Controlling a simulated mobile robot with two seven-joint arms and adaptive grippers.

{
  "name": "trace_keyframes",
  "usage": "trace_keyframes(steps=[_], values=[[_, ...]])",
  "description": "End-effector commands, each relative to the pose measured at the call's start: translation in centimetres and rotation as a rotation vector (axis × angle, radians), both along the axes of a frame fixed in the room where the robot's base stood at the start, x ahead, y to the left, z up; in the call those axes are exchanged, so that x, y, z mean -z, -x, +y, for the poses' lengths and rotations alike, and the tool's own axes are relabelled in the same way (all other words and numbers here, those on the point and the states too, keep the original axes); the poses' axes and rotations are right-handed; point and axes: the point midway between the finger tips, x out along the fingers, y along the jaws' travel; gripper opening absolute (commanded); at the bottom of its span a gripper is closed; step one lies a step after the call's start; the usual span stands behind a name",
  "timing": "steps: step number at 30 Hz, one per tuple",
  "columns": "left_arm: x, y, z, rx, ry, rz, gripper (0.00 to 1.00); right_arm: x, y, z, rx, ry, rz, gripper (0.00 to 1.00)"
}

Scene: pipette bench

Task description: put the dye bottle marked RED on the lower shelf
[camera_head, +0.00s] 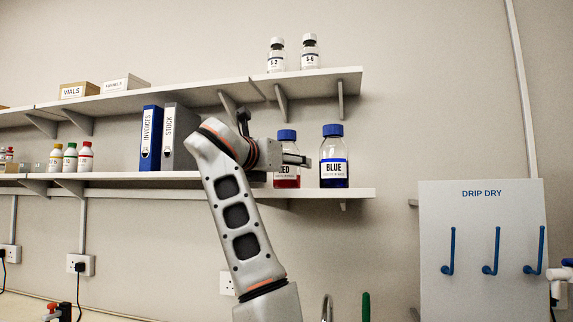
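The RED dye bottle (287,181), with a blue cap and red liquid, is upright at the lower shelf (358,193), left of the BLUE bottle (334,168). Its base looks level with the BLUE bottle's base; I cannot tell whether it bears weight on the shelf. My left arm rises from the bottom, and its gripper (300,160) points right, across the front of the RED bottle below its cap. The gripper covers part of the label and bottle. The finger gap and any grip on the bottle are hidden. My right gripper is not in view.
The upper shelf (210,92) overhangs, with two vials (310,53) above the bottles. Blue (150,138) and grey (177,138) binders stand left of my wrist. Small bottles (70,158) stand farther left. A DRIP DRY board (482,215) with hooks is at right.

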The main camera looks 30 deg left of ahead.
Motion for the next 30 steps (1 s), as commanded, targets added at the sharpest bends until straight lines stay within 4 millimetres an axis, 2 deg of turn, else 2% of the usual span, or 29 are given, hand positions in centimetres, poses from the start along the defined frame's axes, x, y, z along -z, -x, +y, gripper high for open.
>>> trace_keyframes(steps=[11, 14, 24, 30], values=[[-0.5, 0.4, 0.1, -0.002, 0.000, -0.003, 0.60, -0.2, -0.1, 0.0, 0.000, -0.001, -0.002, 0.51], [-0.3, 1.7, 0.1, -0.002, 0.001, -0.002, 0.60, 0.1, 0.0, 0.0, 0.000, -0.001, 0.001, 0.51], [-0.5, 8.3, 0.2, -0.003, 0.000, -0.003, 0.60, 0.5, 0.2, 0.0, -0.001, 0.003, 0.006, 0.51], [-0.5, 10.9, 0.2, -0.002, 0.000, -0.002, 0.60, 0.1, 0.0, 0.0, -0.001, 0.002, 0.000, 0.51]])
